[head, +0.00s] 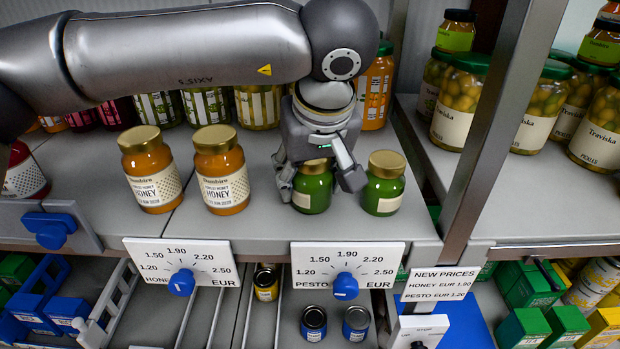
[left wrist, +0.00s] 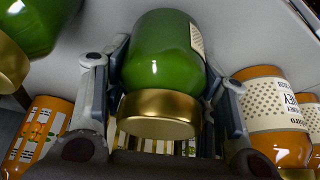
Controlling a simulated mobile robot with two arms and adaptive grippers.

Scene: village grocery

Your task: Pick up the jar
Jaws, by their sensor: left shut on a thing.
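A green pesto jar with a gold lid (head: 312,190) stands on the shelf, left of a second green jar (head: 384,184). My left gripper (head: 322,182) reaches down from above with its fingers on either side of the first green jar. In the left wrist view the held jar (left wrist: 162,60) sits between both fingers, its gold lid (left wrist: 160,113) toward the palm. The left gripper (left wrist: 165,85) is shut on this jar. Whether the jar is clear of the shelf I cannot tell. My right gripper is not in view.
Two honey jars (head: 150,170) (head: 222,170) stand to the left on the same shelf. Price dials (head: 181,281) (head: 345,285) hang at the shelf's front edge. A metal post (head: 490,120) rises on the right, with pickle jars (head: 460,100) beyond it.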

